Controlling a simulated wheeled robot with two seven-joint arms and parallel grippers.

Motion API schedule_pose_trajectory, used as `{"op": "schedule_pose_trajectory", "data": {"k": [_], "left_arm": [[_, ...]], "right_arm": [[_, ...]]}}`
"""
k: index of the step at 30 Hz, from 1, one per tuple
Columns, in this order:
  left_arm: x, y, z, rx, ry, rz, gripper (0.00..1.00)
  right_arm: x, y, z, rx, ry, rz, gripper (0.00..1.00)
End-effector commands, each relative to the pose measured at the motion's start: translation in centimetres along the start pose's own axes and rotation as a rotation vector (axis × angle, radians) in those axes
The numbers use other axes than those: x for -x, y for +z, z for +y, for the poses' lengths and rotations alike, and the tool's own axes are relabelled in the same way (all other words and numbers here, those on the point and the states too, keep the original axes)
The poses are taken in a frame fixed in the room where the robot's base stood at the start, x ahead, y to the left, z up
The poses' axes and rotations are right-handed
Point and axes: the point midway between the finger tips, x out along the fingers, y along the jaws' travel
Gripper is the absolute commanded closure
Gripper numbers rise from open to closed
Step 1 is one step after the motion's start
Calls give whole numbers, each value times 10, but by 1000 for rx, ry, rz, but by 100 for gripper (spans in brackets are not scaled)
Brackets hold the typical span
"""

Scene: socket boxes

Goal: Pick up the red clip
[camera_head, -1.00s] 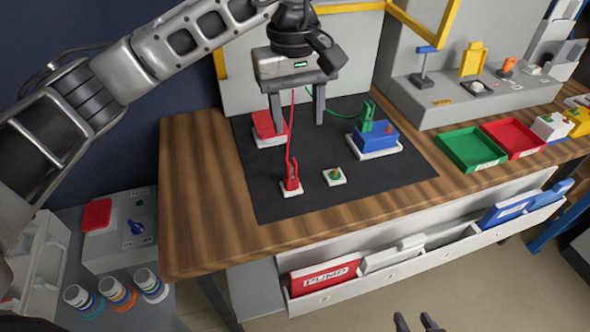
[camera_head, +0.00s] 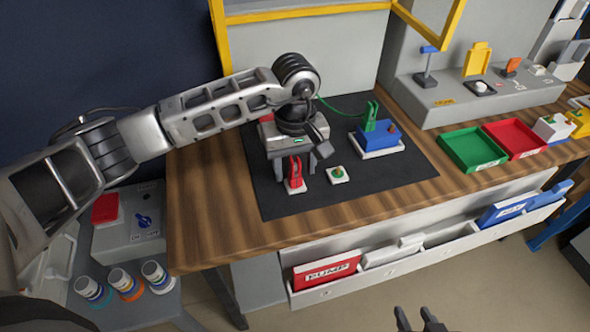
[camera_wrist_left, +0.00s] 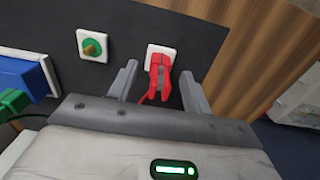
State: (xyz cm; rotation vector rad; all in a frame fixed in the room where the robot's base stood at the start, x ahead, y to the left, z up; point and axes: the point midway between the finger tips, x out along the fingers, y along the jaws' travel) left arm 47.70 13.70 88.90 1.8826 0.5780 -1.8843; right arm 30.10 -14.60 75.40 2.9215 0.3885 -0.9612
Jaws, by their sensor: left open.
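The red clip (camera_head: 295,170) stands on a small white square base on the black mat (camera_head: 280,204). In the left wrist view the red clip (camera_wrist_left: 160,76) shows between the two fingers, with space on either side. My left gripper (camera_head: 294,170) is open and low over the mat, its fingers on both sides of the clip; it also shows in the left wrist view (camera_wrist_left: 159,82). I cannot tell whether a finger touches the clip. My right gripper (camera_head: 420,320) shows only its fingertips at the bottom edge, apart from each other and empty, away from the bench.
A white square with a green and brown piece (camera_head: 338,174) lies just right of the clip. A blue box (camera_head: 374,139) with a green clip (camera_head: 371,115) and cable stands behind it. Green (camera_head: 472,150) and red (camera_head: 513,138) trays are further right. The mat's front is clear.

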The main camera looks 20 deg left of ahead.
Motion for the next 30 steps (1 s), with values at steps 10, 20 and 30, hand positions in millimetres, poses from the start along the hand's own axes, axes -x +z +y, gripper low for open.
{"op": "schedule_pose_trajectory", "data": {"k": [10,20,30], "left_arm": [[-20,0,0,0,2,1,51],[-19,0,0,0,2,1,97],[-14,0,1,0,3,1,97]], "right_arm": [[0,1,1,-5,5,-7,64],[1,3,1,-4,5,-12,64],[2,4,2,1,5,-12,64]]}}
